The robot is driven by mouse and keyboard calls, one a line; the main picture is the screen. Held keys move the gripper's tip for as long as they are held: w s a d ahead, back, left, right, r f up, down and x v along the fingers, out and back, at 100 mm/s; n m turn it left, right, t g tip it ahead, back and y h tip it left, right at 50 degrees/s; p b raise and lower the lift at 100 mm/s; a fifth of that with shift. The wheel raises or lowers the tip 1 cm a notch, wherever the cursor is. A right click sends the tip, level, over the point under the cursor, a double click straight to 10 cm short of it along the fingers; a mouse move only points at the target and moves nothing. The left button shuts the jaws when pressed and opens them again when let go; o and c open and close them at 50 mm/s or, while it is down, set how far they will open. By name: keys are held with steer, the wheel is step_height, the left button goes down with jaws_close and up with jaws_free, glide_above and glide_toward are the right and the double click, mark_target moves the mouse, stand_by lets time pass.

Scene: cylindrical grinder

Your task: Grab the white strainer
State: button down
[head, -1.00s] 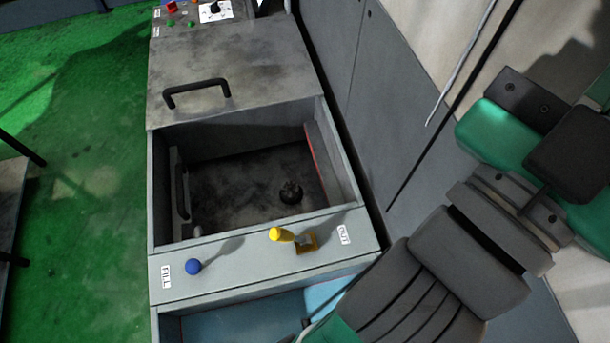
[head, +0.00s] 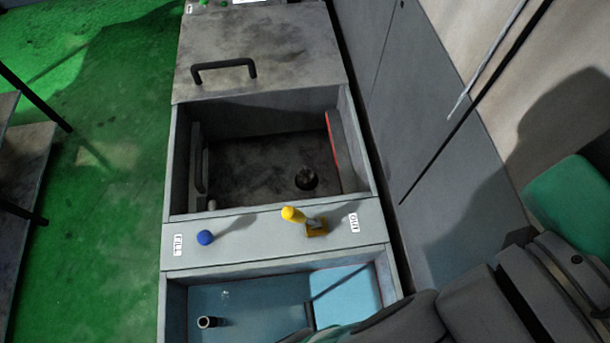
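I cannot make out a white strainer in the head view. A pale blue flat area (head: 347,292) shows at the right of the lower blue tank (head: 235,298); I cannot tell whether it is a separate part. My arm comes in from the lower right and covers part of that tank. My gripper cannot be made out; the end of the arm runs out at the bottom edge.
A dark open basin (head: 255,172) with a round drain (head: 306,178) lies behind the tank. Between them, a grey ledge (head: 260,238) carries a blue knob (head: 205,237) and a yellow lever (head: 293,214). A short black pipe (head: 208,322) stands in the tank.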

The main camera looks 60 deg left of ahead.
stand_by(0.4)
steer(key=c, duration=1.1)
jaws_free()
